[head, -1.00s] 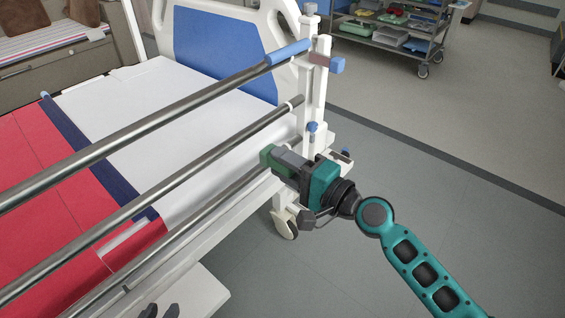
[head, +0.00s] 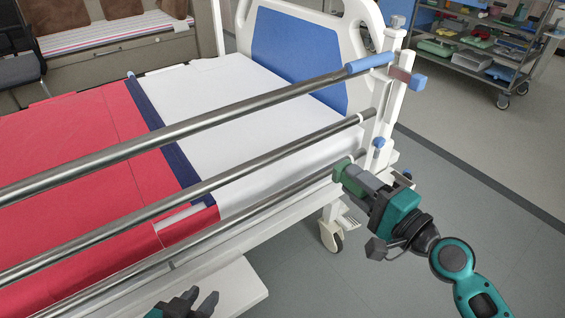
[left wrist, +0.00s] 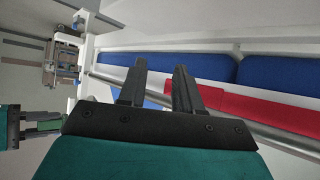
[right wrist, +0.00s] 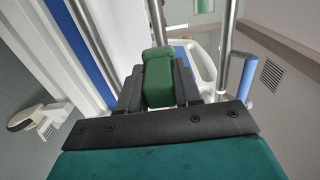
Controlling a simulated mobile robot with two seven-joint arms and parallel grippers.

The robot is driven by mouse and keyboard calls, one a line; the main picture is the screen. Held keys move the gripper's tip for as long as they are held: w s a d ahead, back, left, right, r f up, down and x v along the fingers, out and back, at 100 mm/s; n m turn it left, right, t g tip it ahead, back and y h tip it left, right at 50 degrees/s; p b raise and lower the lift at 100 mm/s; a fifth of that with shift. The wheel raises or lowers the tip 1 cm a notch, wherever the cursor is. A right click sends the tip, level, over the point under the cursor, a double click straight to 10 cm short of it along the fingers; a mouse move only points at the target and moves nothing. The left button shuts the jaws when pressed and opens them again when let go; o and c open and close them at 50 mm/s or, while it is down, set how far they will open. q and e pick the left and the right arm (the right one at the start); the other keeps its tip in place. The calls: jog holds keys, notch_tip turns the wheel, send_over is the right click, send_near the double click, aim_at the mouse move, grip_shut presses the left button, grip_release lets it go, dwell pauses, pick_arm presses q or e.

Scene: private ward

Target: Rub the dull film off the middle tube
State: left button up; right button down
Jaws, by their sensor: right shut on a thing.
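The middle tube (head: 200,190) of the bed's side rail runs from the lower left to the white end post. It lies between the top tube (head: 200,121) and the lower tube (head: 270,188). I cannot clearly make out a film on it. My right gripper (head: 356,178) is shut on a green pad (head: 342,168), which also shows between the fingers in the right wrist view (right wrist: 158,78). The pad is near the rail's post end, below the middle tube in the picture and seemingly apart from it. My left gripper (head: 194,304) is open and empty, low on the near side of the rail.
The bed has a red cover (head: 80,150), a white sheet (head: 250,100) and a blue-panelled headboard (head: 300,55). The white end post (head: 388,85) stands close to my right gripper. A loaded trolley (head: 480,55) is at the back right. Floor to the right is clear.

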aim_at(339, 169)
pick_arm(q)
jog(key=shift+r, duration=0.1)
pick_arm(e)
jog(key=p+x, duration=0.1)
jog(key=x, duration=0.4)
jog(key=shift+r, duration=0.1)
pick_arm(q)
jog(key=shift+w+d+r, duration=0.1)
jog(key=shift+d+r, duration=0.1)
jog(key=shift+r, duration=0.4)
jog(key=shift+w+d+r, duration=0.1)
jog(key=shift+d+r, duration=0.05)
jog(key=shift+r, duration=0.4)
pick_arm(e)
jog(key=shift+x, duration=0.95)
jog(key=shift+x, duration=1)
jog(key=shift+a, duration=0.1)
